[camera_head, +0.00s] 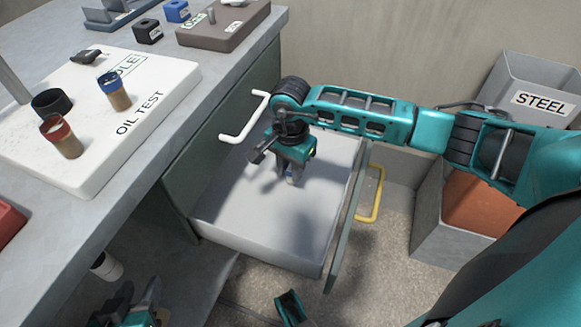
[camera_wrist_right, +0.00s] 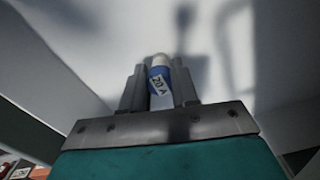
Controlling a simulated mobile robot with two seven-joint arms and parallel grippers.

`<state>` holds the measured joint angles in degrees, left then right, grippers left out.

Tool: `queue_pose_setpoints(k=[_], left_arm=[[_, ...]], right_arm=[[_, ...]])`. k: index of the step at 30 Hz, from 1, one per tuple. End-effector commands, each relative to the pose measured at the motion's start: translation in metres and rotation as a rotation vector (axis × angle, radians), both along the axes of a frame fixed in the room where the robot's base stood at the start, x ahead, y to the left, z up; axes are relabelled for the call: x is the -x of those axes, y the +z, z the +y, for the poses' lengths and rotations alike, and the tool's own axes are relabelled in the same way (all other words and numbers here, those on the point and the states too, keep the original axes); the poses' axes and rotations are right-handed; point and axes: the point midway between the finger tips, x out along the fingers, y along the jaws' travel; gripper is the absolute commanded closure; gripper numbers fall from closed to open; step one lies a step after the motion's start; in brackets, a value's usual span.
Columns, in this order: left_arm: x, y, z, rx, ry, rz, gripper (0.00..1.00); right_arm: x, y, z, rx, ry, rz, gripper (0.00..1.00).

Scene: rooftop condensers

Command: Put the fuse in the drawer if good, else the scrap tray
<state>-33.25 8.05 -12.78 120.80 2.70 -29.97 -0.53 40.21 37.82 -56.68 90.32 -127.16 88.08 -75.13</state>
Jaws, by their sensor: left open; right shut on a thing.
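The fuse is a small white cylinder with a blue band and a "20 A" label, seen in the right wrist view (camera_wrist_right: 160,84). My right gripper (camera_wrist_right: 160,88) is shut on it. In the head view, this gripper (camera_head: 291,176) points down inside the open drawer (camera_head: 318,225), and only a bit of the fuse shows between its fingers. The drawer is pale grey inside, looks empty otherwise, and has a yellow handle (camera_head: 376,195). Whether the fuse touches the drawer floor I cannot tell. My left gripper (camera_head: 136,297) is open, low at the bottom left. No tray is clearly marked as scrap.
A bench at left holds an "OIL TEST" board (camera_head: 150,75) with two sample jars. A red object (camera_head: 8,222) is cut off at the left edge. A "STEEL" bin (camera_head: 522,72) and a bin with a copper-coloured inside (camera_head: 425,215) stand at right. A white handle (camera_head: 245,118) juts out beside my right gripper.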

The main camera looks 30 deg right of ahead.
Motion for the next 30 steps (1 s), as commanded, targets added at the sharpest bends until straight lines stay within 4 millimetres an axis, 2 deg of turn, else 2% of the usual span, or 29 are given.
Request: queue_pose_setpoints(k=[5,6,13,23,26,30], left_arm=[[0.001,-0.006,0.0,-0.001,-0.002,0.004,0.57],[0.001,-0.004,0.0,-0.002,-0.003,0.008,0.57],[0.002,-0.004,0.0,-0.005,-0.004,0.009,0.57],[0.001,0.002,0.0,-0.003,-0.004,0.003,0.57],[0.001,0.006,0.0,-0.004,-0.003,-0.004,0.57],[0.001,0.011,0.003,-0.009,0.0,-0.004,0.57]], right_arm=[[0.0,-0.005,0.0,0.0,0.0,0.001,1.0],[0.0,-0.003,0.0,0.0,0.0,0.0,0.67],[0.0,-0.003,0.0,0.0,0.0,0.001,0.45],[0.0,0.003,0.0,0.0,0.0,0.0,0.45],[-0.001,0.018,0.0,0.001,0.002,-0.003,0.45],[-0.001,0.049,-0.001,0.002,0.001,-0.004,0.45]])
